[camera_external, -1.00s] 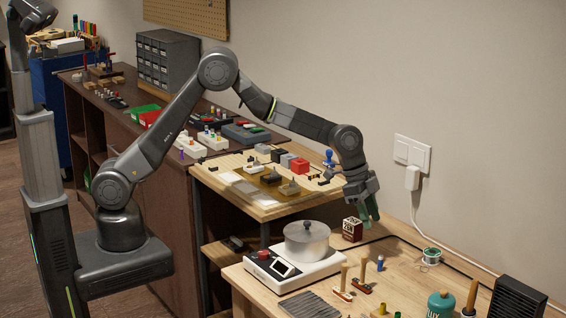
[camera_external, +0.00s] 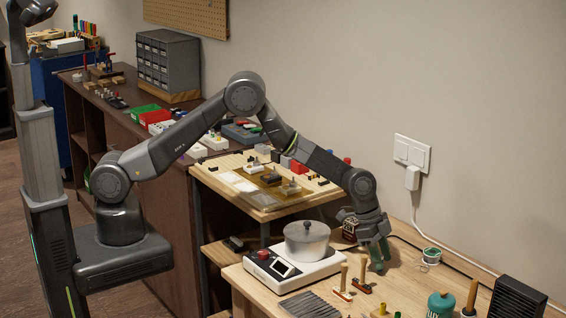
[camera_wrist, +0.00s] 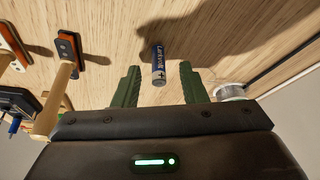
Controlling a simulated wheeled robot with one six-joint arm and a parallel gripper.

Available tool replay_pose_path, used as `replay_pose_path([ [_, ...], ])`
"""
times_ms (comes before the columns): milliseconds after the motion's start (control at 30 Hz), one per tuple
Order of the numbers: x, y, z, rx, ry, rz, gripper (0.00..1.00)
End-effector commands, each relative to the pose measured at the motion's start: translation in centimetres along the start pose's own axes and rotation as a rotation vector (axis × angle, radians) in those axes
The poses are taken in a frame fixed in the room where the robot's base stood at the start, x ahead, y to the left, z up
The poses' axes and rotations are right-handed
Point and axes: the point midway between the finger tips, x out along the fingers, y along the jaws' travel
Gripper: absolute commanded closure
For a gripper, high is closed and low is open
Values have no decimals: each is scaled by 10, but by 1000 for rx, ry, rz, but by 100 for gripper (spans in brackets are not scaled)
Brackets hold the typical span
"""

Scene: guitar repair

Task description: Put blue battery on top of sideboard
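The blue battery (camera_wrist: 158,64) has a silver end and printed lettering in the wrist view. It is on the wooden workbench top (camera_external: 410,285), between the tips of my two green fingers, with clear gaps on both sides. My gripper (camera_wrist: 158,83) is open and empty. In the external view my gripper (camera_external: 376,264) is low over the bench and hides the battery. The dark brown sideboard (camera_external: 178,235) stands left of the bench, behind my arm, with many things on its top.
A scale (camera_external: 292,268) with a metal pot is left of my gripper. Wooden-handled tools (camera_external: 343,283) stand close in front. A raised board (camera_external: 265,205) with parts lies between bench and sideboard.

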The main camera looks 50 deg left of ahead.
Motion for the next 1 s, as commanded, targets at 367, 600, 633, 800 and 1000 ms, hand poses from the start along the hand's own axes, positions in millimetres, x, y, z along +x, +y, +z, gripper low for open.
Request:
replay_pose_path([
  [367, 0, 0, 0, 0, 0, 0, 93],
  [600, 0, 0, 0, 0, 0, 0, 100],
  [633, 0, 0, 0, 0, 0, 0, 100],
  [800, -8, 0, -4, 0, 2, 0, 100],
  [1000, -42, 0, -18, 1, 4, -1, 100],
])
